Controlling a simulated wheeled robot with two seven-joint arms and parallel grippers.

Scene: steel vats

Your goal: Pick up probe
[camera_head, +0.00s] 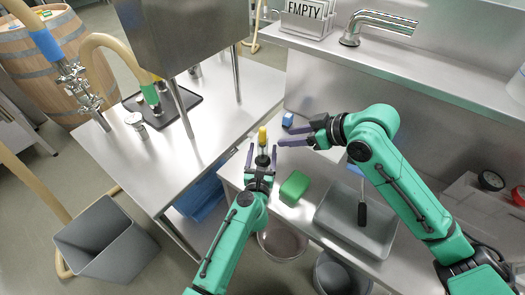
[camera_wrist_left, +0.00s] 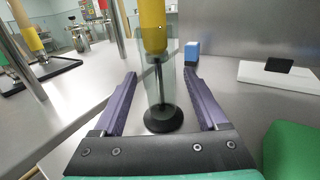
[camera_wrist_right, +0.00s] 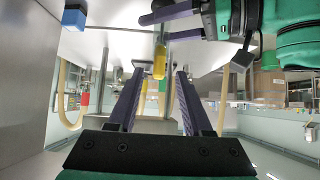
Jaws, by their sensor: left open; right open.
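The probe (camera_head: 262,136) has a yellow handle and stands upright in a clear cylinder with a black round foot on the steel counter. In the left wrist view the yellow handle (camera_wrist_left: 153,25) rises out of the clear cylinder (camera_wrist_left: 160,90). My left gripper (camera_head: 262,153) is open, with its purple fingers on either side of the cylinder, low down. My right gripper (camera_head: 287,137) is open and comes from the right. In the right wrist view, which appears upside down, the yellow handle (camera_wrist_right: 159,62) shows between and beyond its fingertips. Neither gripper visibly holds anything.
A blue block (camera_head: 287,119) stands behind the probe. A green sponge (camera_head: 295,187) and a grey tray (camera_head: 340,215) with a dark-handled tool lie nearer. A white slab with a dark piece (camera_wrist_left: 280,72) lies behind. A steel wall and shelf bound the back.

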